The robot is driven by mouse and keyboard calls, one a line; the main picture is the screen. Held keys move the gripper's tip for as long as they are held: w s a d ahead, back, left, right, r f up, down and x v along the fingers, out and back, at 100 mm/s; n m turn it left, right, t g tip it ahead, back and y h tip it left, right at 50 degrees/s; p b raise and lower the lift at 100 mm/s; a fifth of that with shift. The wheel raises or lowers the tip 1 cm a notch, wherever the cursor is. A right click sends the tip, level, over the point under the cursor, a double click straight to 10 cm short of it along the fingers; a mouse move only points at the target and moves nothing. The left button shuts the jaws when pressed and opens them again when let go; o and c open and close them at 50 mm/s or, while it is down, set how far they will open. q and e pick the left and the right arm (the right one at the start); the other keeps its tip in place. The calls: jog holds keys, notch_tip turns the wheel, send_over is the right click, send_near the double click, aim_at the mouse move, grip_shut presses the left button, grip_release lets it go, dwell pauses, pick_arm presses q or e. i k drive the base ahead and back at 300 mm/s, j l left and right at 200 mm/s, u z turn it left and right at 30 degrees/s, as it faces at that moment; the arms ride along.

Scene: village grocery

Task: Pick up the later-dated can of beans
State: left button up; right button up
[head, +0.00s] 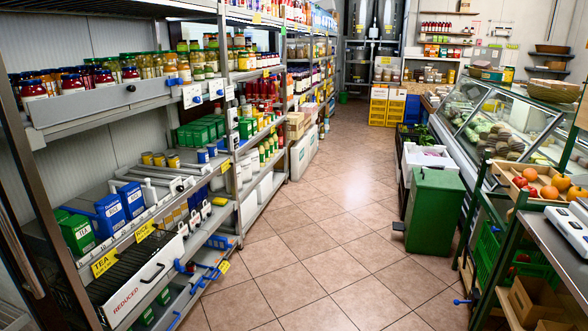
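Several small cans stand on the middle shelf at the left. Three have yellow labels, a left one (147,158), a middle one (160,159) and a right one (173,161). Two blue cans, one in front (202,156) and one behind (212,150), stand just to their right. All are upright. The labels and dates are too small to read, so I cannot tell which hold beans or which is later-dated. Neither of my grippers is in view.
The shelf rack (105,106) runs along the left, with jars above. Blue boxes (110,213) and a REDUCED bin (130,285) are lower. A green bin (433,212) and glass counter (505,125) stand right. The tiled aisle (310,235) between is clear.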

aim_at(202, 153)
jog(key=i+l, duration=0.1)
jog(key=i, duration=0.85)
jog(key=i+l, duration=0.1)
jog(key=i, duration=0.9)
